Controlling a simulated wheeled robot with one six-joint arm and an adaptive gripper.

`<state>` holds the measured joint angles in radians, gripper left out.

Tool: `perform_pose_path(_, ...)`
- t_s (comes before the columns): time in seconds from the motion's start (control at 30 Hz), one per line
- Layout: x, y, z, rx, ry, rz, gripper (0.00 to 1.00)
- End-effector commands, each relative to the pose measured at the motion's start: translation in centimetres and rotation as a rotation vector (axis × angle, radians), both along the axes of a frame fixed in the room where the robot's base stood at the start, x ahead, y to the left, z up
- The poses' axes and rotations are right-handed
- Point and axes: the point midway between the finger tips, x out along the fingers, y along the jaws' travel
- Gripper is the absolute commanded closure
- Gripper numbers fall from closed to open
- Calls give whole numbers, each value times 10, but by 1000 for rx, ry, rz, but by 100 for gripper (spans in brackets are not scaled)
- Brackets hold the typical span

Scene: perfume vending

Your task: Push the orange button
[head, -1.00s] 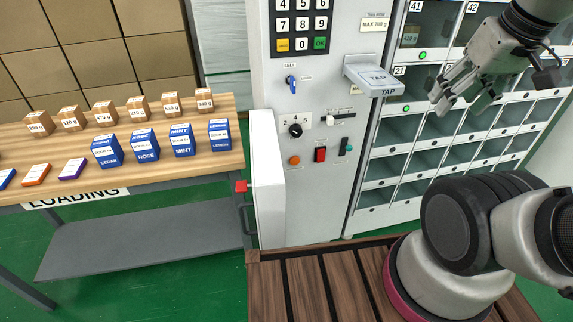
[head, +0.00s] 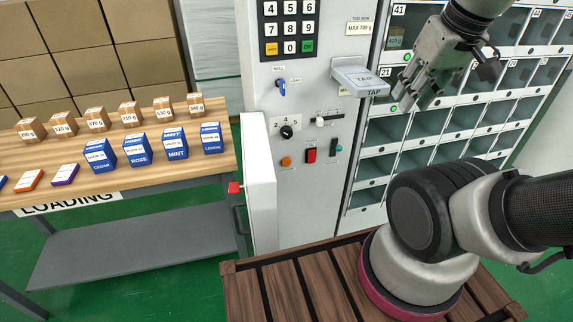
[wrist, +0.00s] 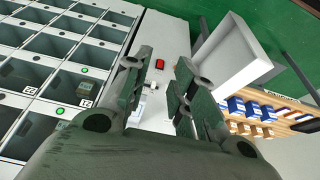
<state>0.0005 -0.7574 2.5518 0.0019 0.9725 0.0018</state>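The orange button (head: 286,162) is a small round knob low on the white machine's control panel (head: 262,140), left of a red rocker switch (head: 310,156). My gripper (head: 402,100) is right of the panel, in front of the compartments beside the grey TAP plate. It is well apart from the button. In the wrist view my gripper's (wrist: 164,66) two fingers are spread with nothing between them. The red switch also shows in the wrist view (wrist: 160,64). I cannot make out the orange button there.
Above the button are a black dial (head: 287,132), a blue key switch (head: 282,88) and a keypad (head: 288,28). The TAP plate (head: 362,78) juts out. A white door (head: 260,185) sticks out at the panel's lower left. A table (head: 60,183) with boxes stands left.

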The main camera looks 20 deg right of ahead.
Motion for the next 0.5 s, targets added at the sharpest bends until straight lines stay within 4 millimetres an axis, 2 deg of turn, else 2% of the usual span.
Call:
perform_pose_path(0.03, 0, 0, 0, 0, 0, 0, 89)
perform_pose_path(0.1, 0, 0, 0, 0, 0, 0, 100)
perform_pose_path(0.5, 0, 0, 0, 0, 0, 0, 100)
